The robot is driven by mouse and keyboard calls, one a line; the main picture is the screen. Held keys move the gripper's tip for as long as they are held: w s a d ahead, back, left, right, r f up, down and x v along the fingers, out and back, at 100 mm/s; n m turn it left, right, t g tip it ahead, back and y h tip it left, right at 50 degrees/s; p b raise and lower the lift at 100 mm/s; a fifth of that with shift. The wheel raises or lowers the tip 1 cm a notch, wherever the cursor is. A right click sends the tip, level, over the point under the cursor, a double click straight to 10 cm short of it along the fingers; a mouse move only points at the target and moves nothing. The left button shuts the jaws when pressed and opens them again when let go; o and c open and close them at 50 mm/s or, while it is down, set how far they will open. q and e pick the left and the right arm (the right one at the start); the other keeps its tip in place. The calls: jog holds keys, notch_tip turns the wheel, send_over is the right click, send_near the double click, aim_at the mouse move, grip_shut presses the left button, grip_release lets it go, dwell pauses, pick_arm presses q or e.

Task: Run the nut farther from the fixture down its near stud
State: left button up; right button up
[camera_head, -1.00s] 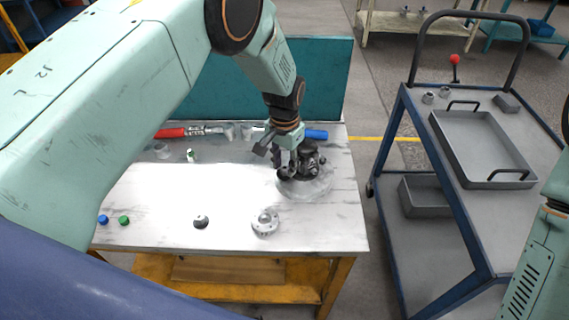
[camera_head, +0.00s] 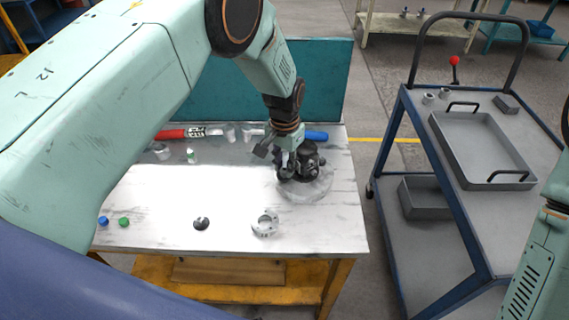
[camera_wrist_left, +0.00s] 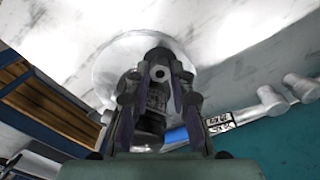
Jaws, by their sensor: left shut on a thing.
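The dark hydraulic motor (camera_head: 309,158) stands on a round, pale grey fixture base (camera_head: 312,190) at the right of the table. My left gripper (camera_head: 285,172) reaches down beside the motor's left side, fingers low. In the left wrist view, its fingertips (camera_wrist_left: 160,76) are closed around a small grey piece with a dark hole (camera_wrist_left: 160,73), apparently the nut. The stud and the thread are hidden by the fingers. Which of the nuts this is I cannot tell from these views. My right gripper is out of view.
A pale flanged part (camera_head: 265,225), a small dark part (camera_head: 201,223), and blue (camera_head: 103,220) and green (camera_head: 124,220) caps lie at the table's front. A red-handled tool (camera_head: 172,133) lies behind. A cart with a grey tray (camera_head: 480,150) stands right.

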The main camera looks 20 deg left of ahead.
pick_arm(q)
grip_shut()
jog(key=m+p, duration=0.1)
jog(key=m, duration=0.2)
jog(key=shift+f+m, duration=0.1)
jog(key=shift+m, duration=1.3)
jog(key=shift+m+p, duration=0.5)
jog(key=shift+m, duration=1.8)
jog(key=o, duration=0.6)
grip_release()
jog(key=shift+c, duration=0.2)
